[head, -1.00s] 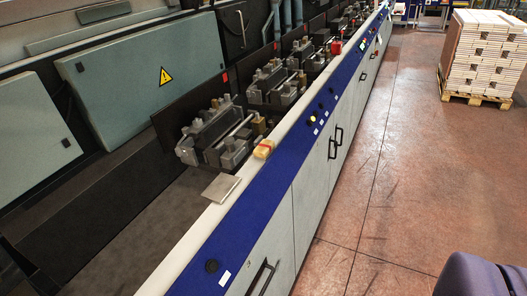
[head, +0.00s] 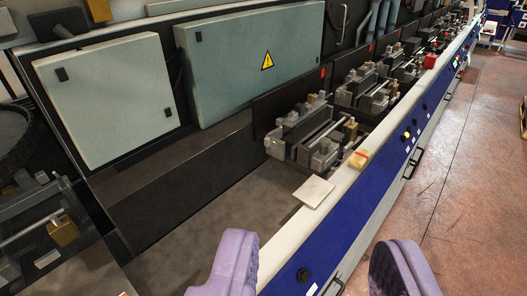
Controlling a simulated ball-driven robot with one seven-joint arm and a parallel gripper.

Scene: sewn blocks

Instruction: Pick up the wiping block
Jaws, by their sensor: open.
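My gripper (head: 318,243) shows as two purple padded fingers at the bottom edge, wide apart. It is open with nothing between the fingers. The block is beyond the fingertips, farther along the ledge, and nothing touches it. It is fully in sight.
A pale flat plate (head: 314,191) lies nearer on the ledge (head: 330,219). Grey clamp-like machine parts (head: 310,135) stand close left of the block. A red object (head: 429,62) sits farther along. The blue panel (head: 350,228) drops to open reddish floor (head: 455,190) at right.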

